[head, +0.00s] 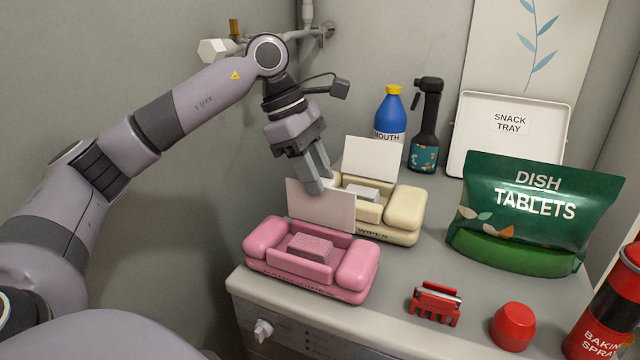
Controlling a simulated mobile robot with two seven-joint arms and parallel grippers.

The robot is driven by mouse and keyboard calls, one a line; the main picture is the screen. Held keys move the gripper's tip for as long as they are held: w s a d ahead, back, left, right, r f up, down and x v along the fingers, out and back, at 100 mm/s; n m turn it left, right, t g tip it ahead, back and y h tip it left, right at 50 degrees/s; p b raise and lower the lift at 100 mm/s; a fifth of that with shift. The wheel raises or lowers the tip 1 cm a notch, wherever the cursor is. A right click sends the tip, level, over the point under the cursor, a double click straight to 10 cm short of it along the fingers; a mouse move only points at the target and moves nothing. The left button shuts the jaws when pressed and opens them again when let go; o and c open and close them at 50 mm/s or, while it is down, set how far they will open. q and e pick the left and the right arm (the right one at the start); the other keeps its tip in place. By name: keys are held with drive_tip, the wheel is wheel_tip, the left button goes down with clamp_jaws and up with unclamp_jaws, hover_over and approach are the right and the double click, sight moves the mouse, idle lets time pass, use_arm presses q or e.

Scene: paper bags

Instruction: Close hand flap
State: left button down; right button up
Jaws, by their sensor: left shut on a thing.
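A pink wipes pack (318,280) stands at the counter's front left with its pale flap (318,208) raised upright and a pink block showing in its opening. Its front lettering is too small to read surely. Behind it is a cream wipes pack (405,203), its white flap (371,159) also upright; its label ends in "WIPES", the rest hidden. My left gripper (318,187) reaches down from above and is shut on the top edge of the pink pack's flap. It hides part of the cream pack. My right gripper is not in view.
A blue mouthwash bottle (390,117) and a black spray bottle (425,125) stand behind. The snack tray (510,145) leans on the wall. A green dish tablets bag (537,210), red clip (434,303), red knob-like object (512,326) and baking spray (610,310) are to the right.

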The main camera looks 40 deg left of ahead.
use_arm(q)
drive_tip(key=shift+s+d+f+t+b, duration=0.2)
drive_tip(key=shift+s+t+b, duration=0.25)
drive_tip(key=shift+b, duration=0.3)
drive_tip(key=shift+s+b, duration=0.15)
drive_tip(key=shift+b, duration=0.15)
drive_tip(key=shift+s+d+r+t+b, duration=0.1)
drive_tip(key=shift+s+t+b, duration=0.15)
drive_tip(key=shift+t+b, duration=0.2)
drive_tip(key=shift+y, duration=0.3)
drive_tip(key=shift+r, duration=0.1)
drive_tip(key=c, duration=0.9)
unclamp_jaws()
drive_tip(key=shift+r, duration=0.1)
drive_tip(key=shift+p+v, duration=0.7)
drive_tip(key=shift+v, duration=2.8)
